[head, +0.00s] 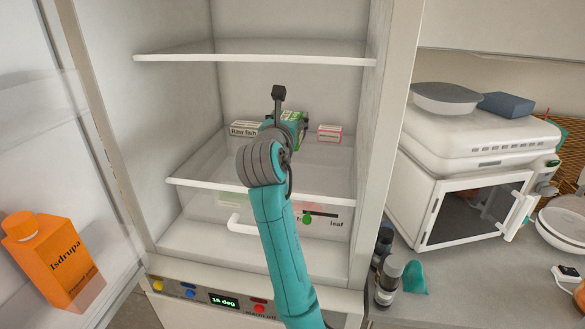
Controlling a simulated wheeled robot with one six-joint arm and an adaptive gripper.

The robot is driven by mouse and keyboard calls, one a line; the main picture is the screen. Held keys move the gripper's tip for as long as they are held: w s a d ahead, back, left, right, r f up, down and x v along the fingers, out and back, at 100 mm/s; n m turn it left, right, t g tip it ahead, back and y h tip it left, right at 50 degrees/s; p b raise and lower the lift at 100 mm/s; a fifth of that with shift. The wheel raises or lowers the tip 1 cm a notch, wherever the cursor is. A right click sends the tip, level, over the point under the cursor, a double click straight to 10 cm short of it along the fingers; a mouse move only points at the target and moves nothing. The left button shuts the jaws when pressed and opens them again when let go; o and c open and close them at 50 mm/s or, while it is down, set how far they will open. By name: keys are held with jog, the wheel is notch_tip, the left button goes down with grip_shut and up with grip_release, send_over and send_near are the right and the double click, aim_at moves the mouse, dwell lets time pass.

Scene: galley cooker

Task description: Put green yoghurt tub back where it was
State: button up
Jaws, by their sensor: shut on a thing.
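My arm reaches into the open fridge, and my gripper (300,128) is over the middle glass shelf (200,170). It is shut on the green yoghurt tub (290,116), which shows as a green and pale shape just beyond my wrist. My wrist and gripper hide much of the tub. I cannot tell whether its base touches the shelf.
A white box marked "Raw fish" (243,129) is left of the tub, and a small red-and-white box (330,133) is right. An upper shelf (250,58) is above. An orange bottle (52,260) is in the door at left. The shelf's front left is clear.

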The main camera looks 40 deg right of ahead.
jog(key=f, duration=0.5)
jog(key=shift+d+f, duration=0.2)
jog(key=shift+f, duration=2.2)
jog(key=shift+f, duration=0.1)
jog(key=o, duration=1.5)
jog(key=shift+a, duration=0.2)
jog(key=v, duration=1.1)
jog(key=shift+s+a, duration=0.25)
jog(key=shift+s, duration=0.1)
